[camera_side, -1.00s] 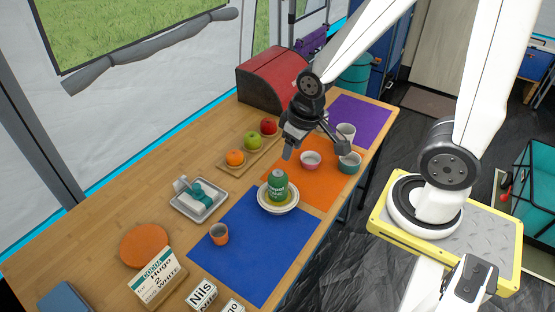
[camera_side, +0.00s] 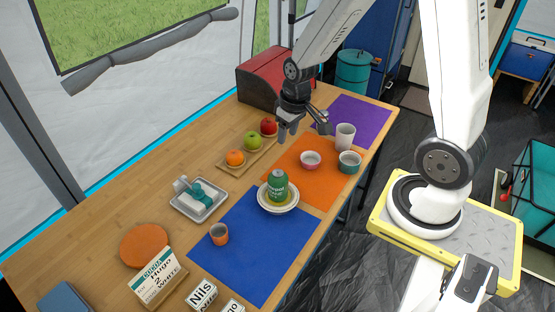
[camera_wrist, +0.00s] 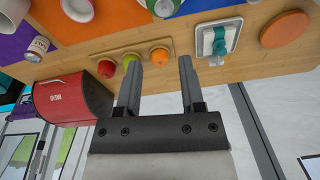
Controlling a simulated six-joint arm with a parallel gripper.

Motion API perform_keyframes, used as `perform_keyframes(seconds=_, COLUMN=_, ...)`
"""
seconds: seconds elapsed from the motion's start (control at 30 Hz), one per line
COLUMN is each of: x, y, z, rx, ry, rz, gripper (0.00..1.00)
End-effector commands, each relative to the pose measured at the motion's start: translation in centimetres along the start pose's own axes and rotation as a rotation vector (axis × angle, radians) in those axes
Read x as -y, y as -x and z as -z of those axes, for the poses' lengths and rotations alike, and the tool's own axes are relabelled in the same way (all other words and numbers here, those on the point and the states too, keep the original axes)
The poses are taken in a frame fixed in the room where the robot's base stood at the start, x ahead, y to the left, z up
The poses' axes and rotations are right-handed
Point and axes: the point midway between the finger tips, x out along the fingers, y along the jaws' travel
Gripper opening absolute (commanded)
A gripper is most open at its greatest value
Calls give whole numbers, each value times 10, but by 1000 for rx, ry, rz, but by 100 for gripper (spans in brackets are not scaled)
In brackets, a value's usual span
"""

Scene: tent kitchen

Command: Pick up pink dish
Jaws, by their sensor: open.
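The pink dish (camera_side: 311,159) is a small round bowl with a pale inside. It sits upright on the orange mat (camera_side: 290,177), near a white cup and a teal bowl. In the wrist view a pinkish dish (camera_wrist: 78,9) is partly cut off at the top left edge. My gripper (camera_side: 303,128) is open and empty above the back of the orange mat, behind the dish and to its left in the side view. In the wrist view my gripper (camera_wrist: 159,65) has nothing between its fingers; the fruit tray lies beyond the fingertips.
The white cup (camera_side: 345,136) and teal bowl (camera_side: 349,163) stand right of the dish. A green can (camera_side: 278,183) stands on stacked plates to the left. A fruit tray (camera_side: 233,168) and a red bread box (camera_side: 262,88) are behind.

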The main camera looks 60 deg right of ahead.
Motion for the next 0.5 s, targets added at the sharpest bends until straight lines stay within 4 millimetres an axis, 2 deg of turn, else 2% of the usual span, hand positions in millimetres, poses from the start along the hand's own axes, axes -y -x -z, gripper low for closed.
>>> perform_keyframes(seconds=0.2, x=-50, y=-33, z=22, rx=47, ry=-72, rz=17, gripper=50)
perform_keyframes(seconds=0.5, x=-124, y=-83, z=32, rx=92, ry=-162, rz=57, gripper=50)
